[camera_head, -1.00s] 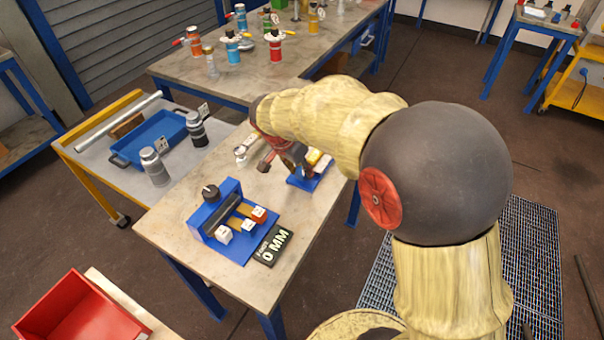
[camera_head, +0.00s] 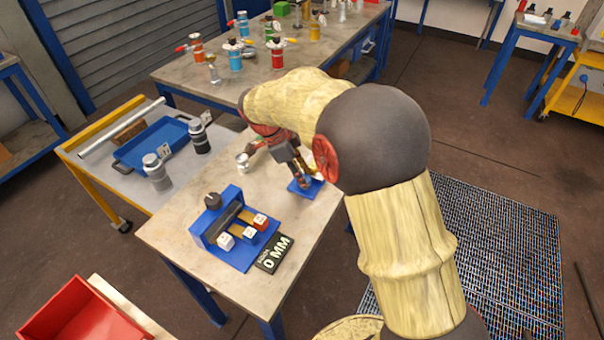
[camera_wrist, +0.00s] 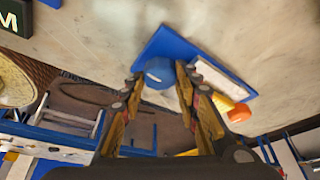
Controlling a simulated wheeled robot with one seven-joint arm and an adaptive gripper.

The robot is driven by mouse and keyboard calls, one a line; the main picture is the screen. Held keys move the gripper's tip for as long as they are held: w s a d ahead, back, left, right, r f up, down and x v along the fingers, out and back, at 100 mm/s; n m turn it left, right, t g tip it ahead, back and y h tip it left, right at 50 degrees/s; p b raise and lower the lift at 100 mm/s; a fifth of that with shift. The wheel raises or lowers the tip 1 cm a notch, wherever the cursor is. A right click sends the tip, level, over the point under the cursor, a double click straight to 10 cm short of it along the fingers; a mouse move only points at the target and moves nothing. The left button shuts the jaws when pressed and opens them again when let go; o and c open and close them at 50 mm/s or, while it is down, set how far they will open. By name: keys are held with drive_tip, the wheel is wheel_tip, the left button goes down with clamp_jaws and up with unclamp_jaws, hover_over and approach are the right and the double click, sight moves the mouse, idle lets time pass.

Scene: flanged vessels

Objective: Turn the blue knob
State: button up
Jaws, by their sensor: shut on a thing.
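The blue knob (camera_wrist: 158,72) stands on a blue base plate (camera_wrist: 178,45) in the wrist view. My gripper (camera_wrist: 159,78) has one finger on each side of the knob and is shut on it. A white panel (camera_wrist: 213,68) lies on the plate to the right of the knob, with an orange part (camera_wrist: 238,113) near the plate's corner. In the head view my gripper (camera_head: 302,182) points down at the blue plate (camera_head: 310,190) on the near table. The knob is hidden there, and I cannot tell how far it is turned.
A small silver part (camera_head: 242,162) lies left of my gripper. A trolley with a blue tray (camera_head: 128,162) adjoins the table.

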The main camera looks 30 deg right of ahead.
drive_tip(key=shift+m, duration=0.3)
drive_tip(key=o, duration=1.1)
drive_tip(key=shift+o, duration=0.2)
drive_tip(key=shift+r, duration=0.1)
drive_tip(key=v, duration=0.8)
drive_tip(key=shift+w, duration=0.1)
